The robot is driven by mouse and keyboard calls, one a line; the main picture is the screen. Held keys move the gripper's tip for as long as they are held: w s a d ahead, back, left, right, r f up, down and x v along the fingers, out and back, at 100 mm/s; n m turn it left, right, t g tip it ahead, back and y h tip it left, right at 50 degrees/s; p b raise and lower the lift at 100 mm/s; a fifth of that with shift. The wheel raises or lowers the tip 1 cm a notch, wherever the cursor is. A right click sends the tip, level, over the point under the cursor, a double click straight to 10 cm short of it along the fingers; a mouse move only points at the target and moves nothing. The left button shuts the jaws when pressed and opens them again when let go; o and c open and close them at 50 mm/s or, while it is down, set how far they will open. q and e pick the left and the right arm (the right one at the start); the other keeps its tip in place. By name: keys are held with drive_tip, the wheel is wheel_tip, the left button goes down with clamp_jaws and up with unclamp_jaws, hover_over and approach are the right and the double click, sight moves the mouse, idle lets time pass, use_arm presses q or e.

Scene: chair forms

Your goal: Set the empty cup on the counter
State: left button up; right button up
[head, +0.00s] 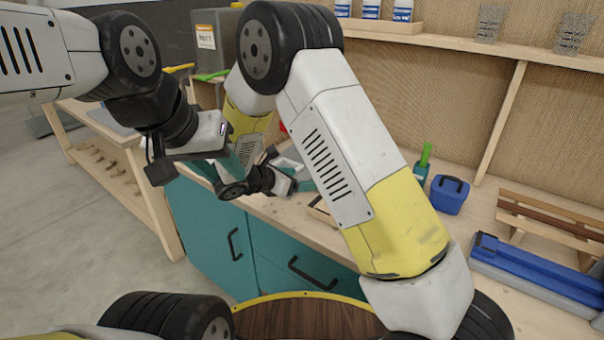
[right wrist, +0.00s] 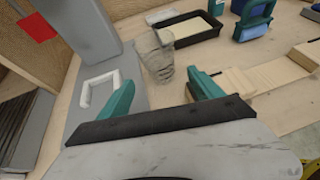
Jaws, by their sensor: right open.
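In the right wrist view, a clear, greyish cup (right wrist: 155,55) shows just beyond my right gripper (right wrist: 162,80), in line with the gap between its teal fingers. The fingers are apart, with nothing clamped between them. The cup looks empty, though its inside is hard to make out. The wooden counter (right wrist: 290,115) lies around it; it also shows in the head view (head: 500,285). In the head view my right gripper (head: 304,170) is low over the counter, partly hidden by my own arm. My left gripper (head: 222,168) is farther left near the counter's edge; its finger opening is unclear.
A grey box (right wrist: 82,25) stands left of the cup, and a black-rimmed tray (right wrist: 185,32) lies behind it.

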drive_tip(key=shift+s+r, duration=0.2)
drive_tip(key=shift+r, duration=0.05)
drive_tip(key=s+d+r+m+g+y, duration=0.2)
drive_tip(key=s+d+r+m+g, duration=0.1)
drive_tip(key=s+d+r+m, duration=0.3)
drive_tip(key=s+d+r+m+g+y, duration=0.1)
drive_tip(key=s+d+r+m+g, duration=0.25)
drive_tip(key=s+d+m, duration=0.35)
drive_tip(key=s+d+r+m+t+y, duration=0.3)
drive_tip(key=s+r+m+y, duration=0.5)
drive_tip(key=s+m, duration=0.5)
wheel_tip(320, 180, up, 2)
drive_tip(key=shift+s+r+m, duration=0.1)
drive_tip(key=shift+s+m, duration=0.2)
drive_tip(key=shift+t, duration=0.25)
